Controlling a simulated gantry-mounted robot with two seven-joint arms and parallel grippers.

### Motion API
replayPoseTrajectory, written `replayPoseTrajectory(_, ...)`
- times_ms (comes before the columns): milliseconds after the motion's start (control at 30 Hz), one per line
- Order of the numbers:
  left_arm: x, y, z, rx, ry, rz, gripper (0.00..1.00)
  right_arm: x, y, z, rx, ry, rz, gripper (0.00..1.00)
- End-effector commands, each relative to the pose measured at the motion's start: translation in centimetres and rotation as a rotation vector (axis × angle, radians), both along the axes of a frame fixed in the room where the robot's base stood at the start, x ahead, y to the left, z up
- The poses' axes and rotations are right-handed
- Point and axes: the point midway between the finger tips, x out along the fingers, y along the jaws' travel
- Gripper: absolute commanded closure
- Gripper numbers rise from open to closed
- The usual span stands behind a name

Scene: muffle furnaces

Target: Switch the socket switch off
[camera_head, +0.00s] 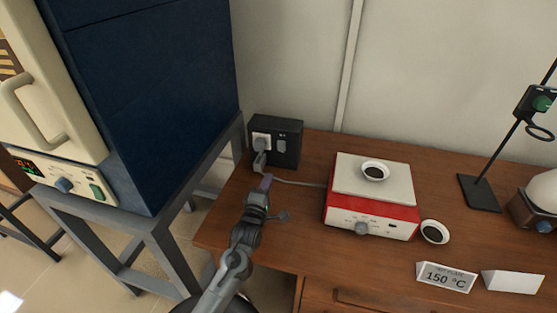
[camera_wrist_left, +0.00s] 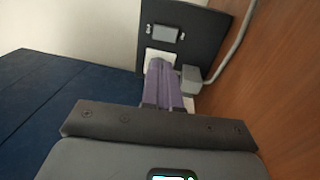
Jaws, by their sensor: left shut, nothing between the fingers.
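The black socket box (camera_head: 290,127) stands at the back left of the wooden table, against the wall. Its grey switch (camera_head: 281,147) is on the front face, to the right of a plug (camera_head: 260,143) in a white socket. In the left wrist view the switch (camera_wrist_left: 165,33) shows on the dark panel beyond my fingertips, and the grey plug (camera_wrist_left: 192,80) sits beside them. My left gripper (camera_head: 267,178) has its purple fingers shut and empty, in front of and below the box. The fingers (camera_wrist_left: 157,66) partly cover the white socket plate. My right gripper is not in view.
A red and white hot plate (camera_head: 370,205) with a small dish on top stands right of my left gripper; a cable runs from it to the plug. The dark blue furnace (camera_head: 150,90) is at left. A second dish (camera_head: 434,232) and a 150 °C sign (camera_head: 446,277) lie right.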

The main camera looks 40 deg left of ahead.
Motion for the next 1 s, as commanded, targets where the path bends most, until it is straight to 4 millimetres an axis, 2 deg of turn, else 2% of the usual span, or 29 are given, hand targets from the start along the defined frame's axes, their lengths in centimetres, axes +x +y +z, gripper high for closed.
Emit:
replayPoseTrajectory(100, 0.2, 0.0, 0.0, 0.0, -0.009, 0.0, 1.0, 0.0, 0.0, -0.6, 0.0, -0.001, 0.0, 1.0)
replayPoseTrajectory(667, 0.9, 0.2, 0.1, 0.002, -0.01, 0.0, 1.0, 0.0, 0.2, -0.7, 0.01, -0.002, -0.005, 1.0)
replayPoseTrajectory(867, 3.2, 1.2, 0.4, 0.002, -0.012, 0.0, 1.0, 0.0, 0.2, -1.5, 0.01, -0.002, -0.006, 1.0)
replayPoseTrajectory(1000, 5.6, 2.2, 0.7, 0.004, -0.011, 0.0, 1.0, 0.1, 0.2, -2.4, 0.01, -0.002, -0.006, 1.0)
